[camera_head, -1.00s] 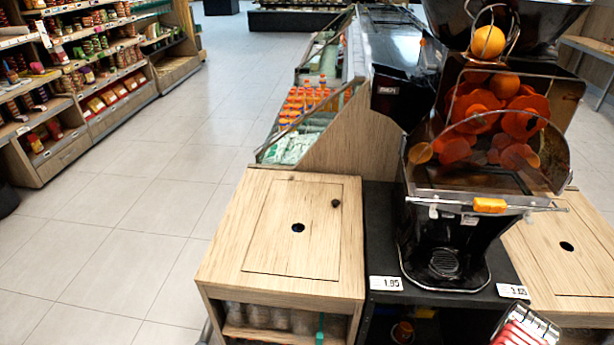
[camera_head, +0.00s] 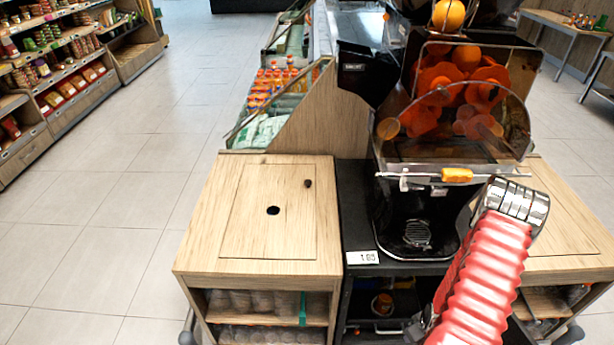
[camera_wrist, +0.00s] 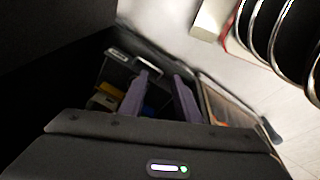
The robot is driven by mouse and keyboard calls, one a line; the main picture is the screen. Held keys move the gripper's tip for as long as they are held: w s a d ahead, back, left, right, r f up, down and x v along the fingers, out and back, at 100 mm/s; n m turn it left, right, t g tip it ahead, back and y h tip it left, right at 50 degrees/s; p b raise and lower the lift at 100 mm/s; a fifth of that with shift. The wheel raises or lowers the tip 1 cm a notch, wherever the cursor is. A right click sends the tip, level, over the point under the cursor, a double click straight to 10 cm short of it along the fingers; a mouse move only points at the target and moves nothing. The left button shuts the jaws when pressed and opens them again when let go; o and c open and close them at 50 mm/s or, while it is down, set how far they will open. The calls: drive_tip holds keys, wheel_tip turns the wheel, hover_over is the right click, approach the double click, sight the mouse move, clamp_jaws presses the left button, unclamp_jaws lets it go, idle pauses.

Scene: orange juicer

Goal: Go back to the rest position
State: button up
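The orange juicer (camera_head: 450,110) stands on the black stand, with an orange (camera_head: 448,15) at its top and cut orange pieces behind its clear cover. My arm, in a red ribbed sleeve with a metal joint, rises in front of its lower right side in the head view. My gripper (camera_wrist: 160,95) shows only in the wrist view, where its two purple-grey fingers stand apart. I see nothing held between them. The wrist view is dark, and the storage box (camera_wrist: 105,97) beyond the fingers is hard to make out.
A wooden cabinet (camera_head: 230,255) with a round hole stands left of the juicer; another wooden counter (camera_head: 575,225) is on the right. Bottles (camera_head: 270,80) stand in a display behind. Shelves (camera_head: 50,100) line the far left. The tiled floor (camera_head: 110,210) between is clear.

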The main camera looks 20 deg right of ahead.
drive_tip(key=w+a+r+m+g, duration=0.15)
drive_tip(key=a+r, duration=0.25)
drive_tip(key=r, duration=1)
drive_tip(key=w+a+r+m+g, duration=0.1)
drive_tip(key=a+r+m+g, duration=0.3)
drive_tip(key=r, duration=1)
drive_tip(key=s+a+r+n+t, duration=0.2)
drive_tip(key=a+r+t, duration=0.2)
drive_tip(key=a+r, duration=0.8)
drive_tip(key=s+a+r+n+t, duration=0.1)
drive_tip(key=a+r+t, duration=0.4)
drive_tip(key=a+r, duration=0.6)
wheel_tip(320, 180, up, 7)
drive_tip(key=shift+s+a+r+n+y, duration=0.2)
drive_tip(key=shift+s+a+n+y, duration=0.2)
drive_tip(key=shift+s, duration=0.1)
drive_tip(key=shift+s, duration=0.15)
